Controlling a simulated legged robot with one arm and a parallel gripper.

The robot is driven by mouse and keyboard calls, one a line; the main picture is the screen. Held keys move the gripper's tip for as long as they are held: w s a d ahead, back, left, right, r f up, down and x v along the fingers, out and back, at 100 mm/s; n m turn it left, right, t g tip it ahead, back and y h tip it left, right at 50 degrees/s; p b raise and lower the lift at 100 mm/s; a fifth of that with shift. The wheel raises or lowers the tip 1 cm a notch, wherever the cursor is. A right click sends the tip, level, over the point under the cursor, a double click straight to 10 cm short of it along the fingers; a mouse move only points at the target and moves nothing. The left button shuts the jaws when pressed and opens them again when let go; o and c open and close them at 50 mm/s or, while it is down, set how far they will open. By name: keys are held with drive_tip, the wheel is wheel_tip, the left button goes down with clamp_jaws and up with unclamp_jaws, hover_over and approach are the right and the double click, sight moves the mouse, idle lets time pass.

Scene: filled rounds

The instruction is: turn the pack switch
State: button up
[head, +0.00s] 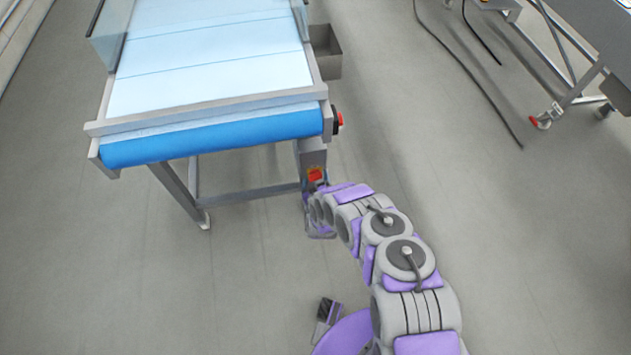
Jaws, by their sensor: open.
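A grey box (311,157) hangs at the near right corner of the conveyor.
The conveyor (210,135) has a blue front roller and pale belt. A red button (339,119) sticks out at its right corner. A grey metal bin (326,52) hangs on its right side. A wheeled frame (560,105) and dark cables (480,85) are at upper right. Floor between is clear.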

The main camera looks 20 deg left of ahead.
drive_tip(key=shift+c, duration=0.4)
drive_tip(key=c, duration=1)
drive_tip(key=shift+s+n+t, duration=0.1)
drive_tip(key=shift+n+t, duration=0.2)
drive_tip(key=shift+n, duration=0.1)
drive_tip(key=o, duration=1.1)
drive_tip(key=p+v, duration=0.3)
drive_tip(key=v, duration=0.5)
drive_tip(key=p+v, duration=0.2)
drive_tip(key=v, duration=0.7)
drive_tip(key=shift+s+a+r+p, duration=0.1)
drive_tip(key=shift+a+r+p, duration=0.1)
drive_tip(key=shift+p, duration=0.2)
